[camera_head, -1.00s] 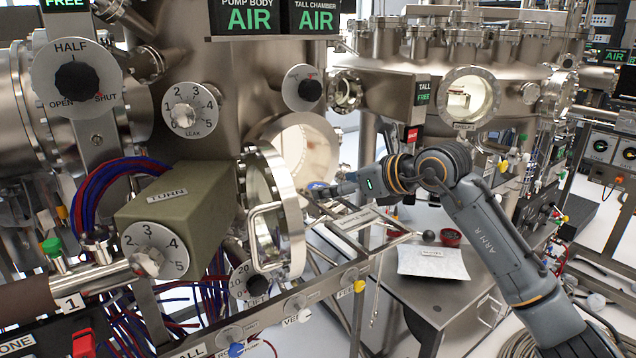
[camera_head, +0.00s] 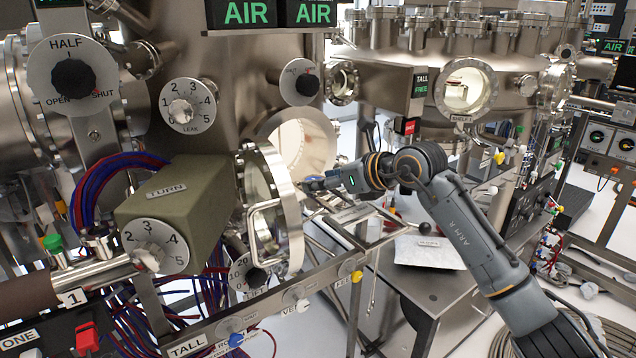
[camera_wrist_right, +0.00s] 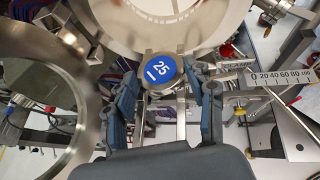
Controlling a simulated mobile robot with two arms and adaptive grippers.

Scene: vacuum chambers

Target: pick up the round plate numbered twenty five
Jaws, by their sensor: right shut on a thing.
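The round plate (camera_wrist_right: 160,70) is blue with a white 25 and sits between the fingertips of my right gripper (camera_wrist_right: 164,78) in the right wrist view. The gripper is shut on it, and the number faces the wrist camera. In the head view my right gripper (camera_head: 318,183) is small, just right of the open round door of the near chamber. The plate is hard to make out there. My left gripper is not in view.
The open round door (camera_head: 270,207) with its handle and the bright port (camera_head: 303,140) stand close left of my right gripper. A metal rail with a scale (camera_wrist_right: 270,78) lies to its right.

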